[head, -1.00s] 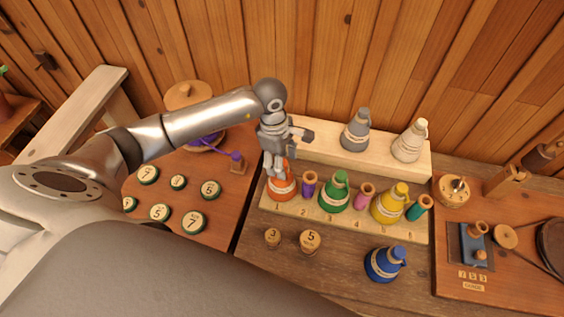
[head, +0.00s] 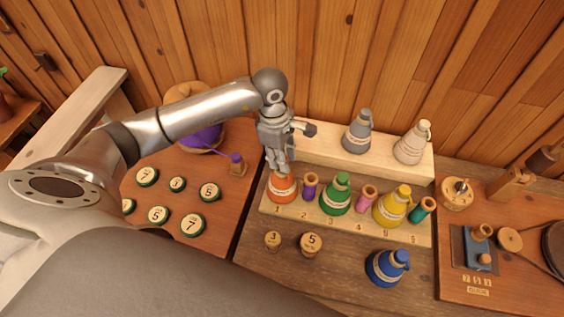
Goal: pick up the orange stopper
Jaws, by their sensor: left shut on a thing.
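The orange stopper (head: 283,190) is a cone-shaped piece with a pale band, at the left end of the light wooden rack (head: 346,223). My left gripper (head: 278,171) points down over it and is shut on its top. The fingers hide the stopper's upper part. The stopper appears upright at its place in the rack; I cannot tell whether its base is clear of the wood. My right gripper is out of view.
Purple (head: 310,186), green (head: 336,196), pink (head: 367,196), yellow (head: 392,207) and teal (head: 423,209) pieces share the rack. Grey (head: 357,133) and white (head: 412,145) ones stand behind. A blue one (head: 386,267) stands in front, near two numbered corks (head: 310,244).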

